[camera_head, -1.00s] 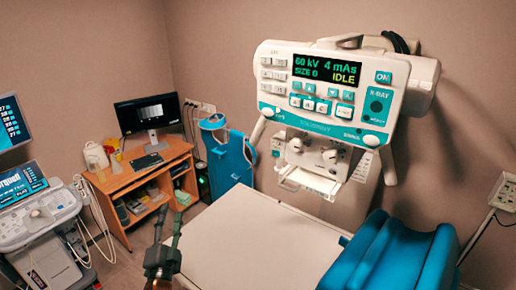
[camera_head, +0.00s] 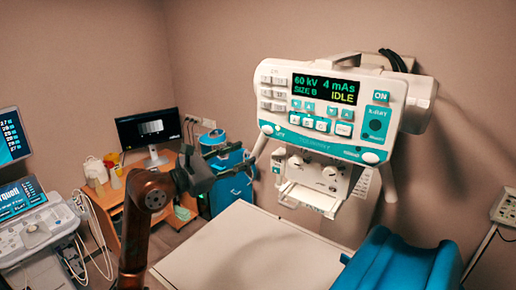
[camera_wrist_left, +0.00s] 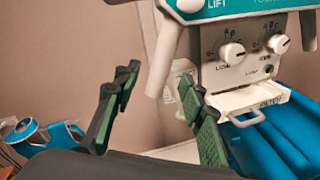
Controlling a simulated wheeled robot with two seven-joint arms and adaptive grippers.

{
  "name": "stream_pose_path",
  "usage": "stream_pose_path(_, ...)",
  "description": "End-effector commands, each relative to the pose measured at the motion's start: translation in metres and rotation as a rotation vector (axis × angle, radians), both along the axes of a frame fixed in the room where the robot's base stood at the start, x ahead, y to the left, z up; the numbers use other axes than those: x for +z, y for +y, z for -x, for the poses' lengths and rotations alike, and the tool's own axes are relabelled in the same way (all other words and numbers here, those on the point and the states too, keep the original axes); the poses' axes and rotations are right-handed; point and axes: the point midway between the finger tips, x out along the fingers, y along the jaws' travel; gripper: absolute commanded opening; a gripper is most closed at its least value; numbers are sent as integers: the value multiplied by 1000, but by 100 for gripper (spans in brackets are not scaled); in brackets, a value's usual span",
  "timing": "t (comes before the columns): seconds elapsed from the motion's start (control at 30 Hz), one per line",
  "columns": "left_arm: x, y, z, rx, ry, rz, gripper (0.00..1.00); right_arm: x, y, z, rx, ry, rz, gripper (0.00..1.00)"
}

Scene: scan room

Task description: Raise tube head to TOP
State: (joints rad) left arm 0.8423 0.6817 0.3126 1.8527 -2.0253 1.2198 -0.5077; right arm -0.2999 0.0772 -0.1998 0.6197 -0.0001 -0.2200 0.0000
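The tube head (camera_head: 285,122) is a white unit with teal trim at the right of the head view. Its display reads 60 kV, 4 mAs, SIZE 0, IDLE. A white handle (camera_head: 259,147) hangs from its lower left corner; a second handle (camera_head: 388,182) hangs at its right. My left gripper (camera_head: 244,156) is open and empty, just left of the left handle and apart from it. In the left wrist view the open fingers (camera_wrist_left: 158,85) point toward the handle (camera_wrist_left: 165,52), which hangs beneath the word LIFT. My right gripper is out of view.
A white table (camera_head: 235,250) lies below the tube head, with a blue padded piece (camera_head: 400,262) at its right. A desk with a monitor (camera_head: 149,130) and a blue container (camera_head: 228,185) stand behind my arm. An ultrasound console (camera_head: 35,225) is at left.

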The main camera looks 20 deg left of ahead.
Motion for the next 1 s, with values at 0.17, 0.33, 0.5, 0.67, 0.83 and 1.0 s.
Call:
stream_pose_path(0.17, 3, -17, -23, -5, 4, 4, 38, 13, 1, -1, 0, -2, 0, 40)
stream_pose_path(0.33, 2, -30, -44, -5, 3, 5, 38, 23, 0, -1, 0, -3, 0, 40)
stream_pose_path(0.5, 1, -38, -56, -5, 2, 3, 38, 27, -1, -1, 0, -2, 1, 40)
stream_pose_path(0.67, 0, -40, -59, -4, 1, 2, 38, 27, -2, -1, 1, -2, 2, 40)
stream_pose_path(0.83, -1, -40, -59, -4, 1, 2, 37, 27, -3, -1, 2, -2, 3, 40)
stream_pose_path(1.0, -1, -39, -59, -4, 1, 2, 26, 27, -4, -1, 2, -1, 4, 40)
